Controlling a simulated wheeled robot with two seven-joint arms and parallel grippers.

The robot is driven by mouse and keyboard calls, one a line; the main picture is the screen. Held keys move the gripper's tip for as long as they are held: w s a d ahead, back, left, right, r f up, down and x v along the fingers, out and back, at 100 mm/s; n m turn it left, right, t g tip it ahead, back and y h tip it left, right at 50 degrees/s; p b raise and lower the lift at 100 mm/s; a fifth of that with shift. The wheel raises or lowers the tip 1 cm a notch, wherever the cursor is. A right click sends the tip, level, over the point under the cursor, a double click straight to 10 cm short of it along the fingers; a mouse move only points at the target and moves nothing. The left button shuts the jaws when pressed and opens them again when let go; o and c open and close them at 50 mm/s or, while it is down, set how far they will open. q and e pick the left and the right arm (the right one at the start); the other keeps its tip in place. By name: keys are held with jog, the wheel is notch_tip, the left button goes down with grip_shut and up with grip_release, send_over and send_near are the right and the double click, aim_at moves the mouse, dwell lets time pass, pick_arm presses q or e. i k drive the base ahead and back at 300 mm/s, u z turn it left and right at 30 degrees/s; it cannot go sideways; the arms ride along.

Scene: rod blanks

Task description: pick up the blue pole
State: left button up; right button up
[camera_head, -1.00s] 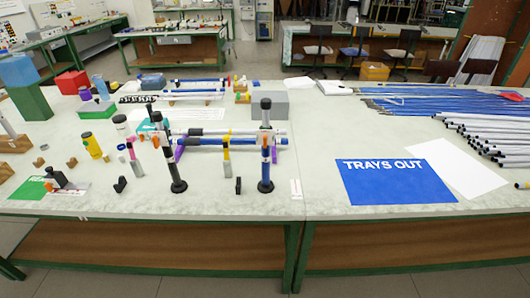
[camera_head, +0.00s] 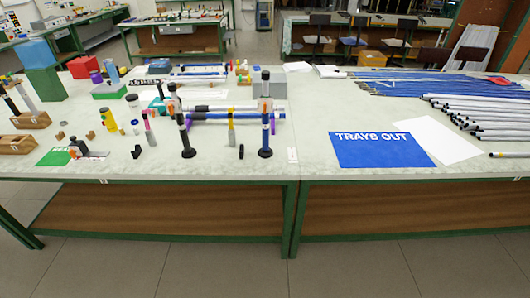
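Many long blue rods (camera_head: 405,84) lie in a loose bundle at the back right. A black and white pole (camera_head: 185,134) stands upright on a similar base to the left. I cannot tell which blue one the task means. Neither of my grippers is in view.
A blue sheet marked TRAYS OUT (camera_head: 382,149) and a white sheet (camera_head: 440,139) lie flat on the right. White rods (camera_head: 475,112) are stacked beyond them. Wooden blocks (camera_head: 30,119), bottles and small parts crowd the left. Clear floor (camera_head: 260,270) lies in front of the table.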

aim_at(266, 152)
jog(key=k, duration=0.75)
jog(key=z, duration=0.75)
jog(key=i, duration=0.65)
jog(key=z, duration=0.85)
jog(key=i, duration=1.6)
jog(key=u, duration=0.9)
